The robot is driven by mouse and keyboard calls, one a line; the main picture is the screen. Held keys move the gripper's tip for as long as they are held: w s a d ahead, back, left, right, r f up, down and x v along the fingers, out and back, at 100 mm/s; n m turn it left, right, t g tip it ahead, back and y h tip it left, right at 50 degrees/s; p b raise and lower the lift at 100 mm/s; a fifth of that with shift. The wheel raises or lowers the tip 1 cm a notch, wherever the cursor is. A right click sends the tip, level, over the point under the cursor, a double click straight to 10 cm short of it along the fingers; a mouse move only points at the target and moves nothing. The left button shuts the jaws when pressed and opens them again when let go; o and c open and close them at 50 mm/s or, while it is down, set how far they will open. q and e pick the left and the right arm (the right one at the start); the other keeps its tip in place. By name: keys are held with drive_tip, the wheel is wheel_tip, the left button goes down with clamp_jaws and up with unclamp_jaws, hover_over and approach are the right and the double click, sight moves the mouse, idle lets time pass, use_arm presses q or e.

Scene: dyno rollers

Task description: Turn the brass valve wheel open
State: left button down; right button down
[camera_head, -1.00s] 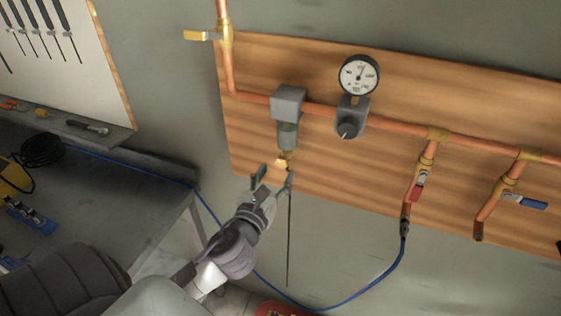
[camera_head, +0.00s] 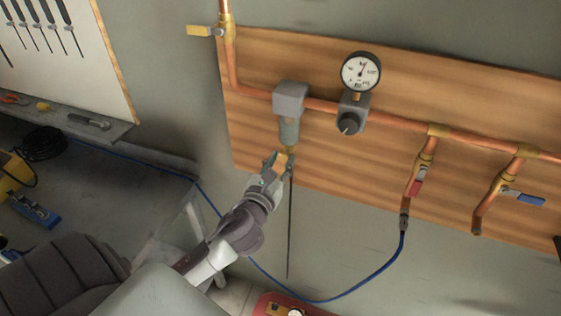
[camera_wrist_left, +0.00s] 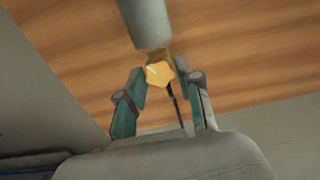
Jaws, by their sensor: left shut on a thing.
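The brass valve wheel (camera_head: 280,159) hangs at the lower end of the grey filter bowl (camera_head: 289,130) on the wooden board. It also shows as a small yellow lobed knob in the left wrist view (camera_wrist_left: 159,74). My left gripper (camera_head: 277,163) comes up from below and is shut on the wheel, with a green-padded finger on each side of it. The fingers hide part of the wheel in the head view. A thin dark tube (camera_head: 290,220) hangs straight down beside the gripper. My right gripper is not in view.
A pressure gauge (camera_head: 361,71) and a dark regulator knob (camera_head: 349,123) sit to the right on the copper pipe. Red (camera_head: 417,183) and blue (camera_head: 530,199) valve levers are farther right. A blue hose (camera_head: 385,271) loops below. A workbench (camera_head: 110,190) stands at left.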

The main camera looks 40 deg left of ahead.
use_arm(q)
drive_tip(key=shift+n, duration=0.5)
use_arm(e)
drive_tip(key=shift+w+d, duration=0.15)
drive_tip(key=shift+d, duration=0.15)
use_arm(q)
drive_tip(key=shift+n, duration=1)
drive_tip(key=n, duration=0.3)
drive_tip(key=shift+n+p, duration=0.3)
drive_tip(key=n, duration=0.4)
drive_tip(key=shift+d+n, duration=0.1)
drive_tip(key=shift+n, duration=0.2)
drive_tip(key=n, duration=0.6)
drive_tip(key=shift+r+p, duration=0.15)
drive_tip(key=shift+p, duration=0.2)
drive_tip(key=n, duration=0.5)
drive_tip(key=shift+n+p, duration=0.3)
drive_tip(key=shift+p, duration=0.1)
drive_tip(key=shift+n, duration=0.5)
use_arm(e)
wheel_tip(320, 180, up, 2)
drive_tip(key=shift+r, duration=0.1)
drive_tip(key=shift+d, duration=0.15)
